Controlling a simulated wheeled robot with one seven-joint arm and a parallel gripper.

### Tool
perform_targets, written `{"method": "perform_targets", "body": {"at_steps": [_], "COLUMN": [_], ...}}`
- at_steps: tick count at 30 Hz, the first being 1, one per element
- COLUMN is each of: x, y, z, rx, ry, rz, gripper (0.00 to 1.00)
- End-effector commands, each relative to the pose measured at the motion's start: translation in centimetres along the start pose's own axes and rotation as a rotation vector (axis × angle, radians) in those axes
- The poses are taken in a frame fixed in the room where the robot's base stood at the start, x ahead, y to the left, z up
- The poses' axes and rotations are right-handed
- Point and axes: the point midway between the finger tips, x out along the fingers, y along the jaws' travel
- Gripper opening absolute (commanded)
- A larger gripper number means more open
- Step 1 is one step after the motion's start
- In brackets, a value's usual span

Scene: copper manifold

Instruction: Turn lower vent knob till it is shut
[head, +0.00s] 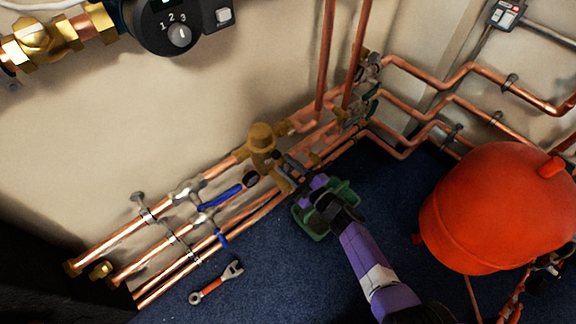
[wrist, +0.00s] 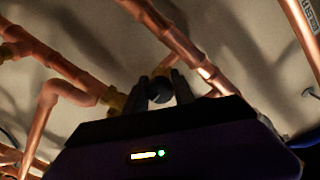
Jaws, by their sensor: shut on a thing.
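My gripper (wrist: 161,88) points up at the pipework in the wrist view, with one finger on each side of a small dark round vent knob (wrist: 160,92). It is shut on this knob. The knob sits by a brass fitting below a copper pipe. In the head view my gripper (head: 288,166) reaches in from the right to the brass valve group (head: 262,140) on the wall pipes. The held knob cannot be made out there. Another dark round part (head: 251,178) shows left of my gripper. How far the knob is turned cannot be told.
Copper pipes (head: 110,245) run low along the wall, with blue lever handles (head: 222,197). A wrench (head: 216,283) lies in front. A red tank (head: 490,210) stands at the right.

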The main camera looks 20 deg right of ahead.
Motion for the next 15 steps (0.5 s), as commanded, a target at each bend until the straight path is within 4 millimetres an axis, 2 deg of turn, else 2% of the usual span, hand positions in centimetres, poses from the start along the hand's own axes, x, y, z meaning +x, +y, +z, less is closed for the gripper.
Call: {"method": "perform_targets", "body": {"at_steps": [2, 3, 6, 15], "x": [-0.04, -0.04, -0.03, -0.1], "y": [-0.04, -0.05, -0.04, -0.01], "z": [0.02, 0.01, 0.0, -0.02], "rx": [0.002, 0.002, 0.001, 0.0], "ry": [-0.001, 0.0, 0.0, 0.0], "rz": [0.0, 0.0, 0.0, 0.0], "gripper": [0.0, 0.36, 0.52, 0.52]}}
